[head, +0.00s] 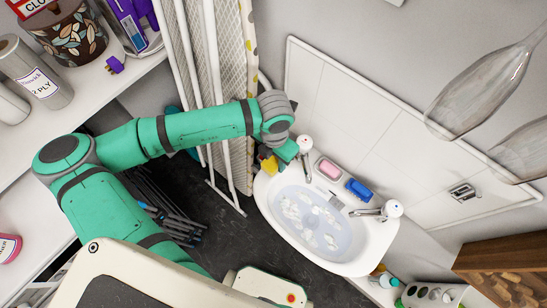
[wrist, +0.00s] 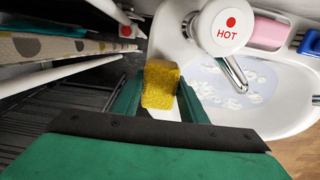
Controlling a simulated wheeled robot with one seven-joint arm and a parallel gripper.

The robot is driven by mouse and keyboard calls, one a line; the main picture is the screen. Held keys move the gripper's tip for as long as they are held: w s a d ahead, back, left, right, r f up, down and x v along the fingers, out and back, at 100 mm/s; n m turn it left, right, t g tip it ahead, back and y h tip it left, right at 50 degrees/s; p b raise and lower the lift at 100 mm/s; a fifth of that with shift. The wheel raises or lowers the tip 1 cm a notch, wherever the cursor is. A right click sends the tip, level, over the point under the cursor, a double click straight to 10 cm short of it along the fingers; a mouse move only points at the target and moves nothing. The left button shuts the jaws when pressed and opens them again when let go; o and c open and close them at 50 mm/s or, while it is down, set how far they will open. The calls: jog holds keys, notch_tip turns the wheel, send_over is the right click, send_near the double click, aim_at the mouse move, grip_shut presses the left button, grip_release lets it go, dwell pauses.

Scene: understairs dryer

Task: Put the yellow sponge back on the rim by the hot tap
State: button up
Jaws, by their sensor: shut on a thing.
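The yellow sponge (wrist: 160,84) is between the two green fingers of my gripper (wrist: 158,100) in the wrist view. My gripper is shut on it. In the head view the sponge (head: 269,165) shows as a small yellow patch beside my gripper (head: 280,160), at the left end of the basin. The hot tap (wrist: 226,30), white with a red dot and the word HOT, stands just right of the sponge. The white basin rim (wrist: 172,25) runs behind the sponge. I cannot tell whether the sponge touches the rim.
The basin (head: 345,255) holds water with white suds. A pink soap in a dish (head: 328,168) and a blue brush (head: 358,189) sit on the back rim, with a second tap (head: 391,209) to their right. A white drying rack (head: 215,100) stands close to the left of my gripper.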

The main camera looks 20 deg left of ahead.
jog(key=shift+a+f, duration=0.1)
jog(key=shift+f, duration=0.1)
jog(key=shift+d+f, duration=0.2)
jog(key=o, duration=1.1)
jog(key=shift+s, duration=0.1)
jog(key=shift+a, duration=0.1)
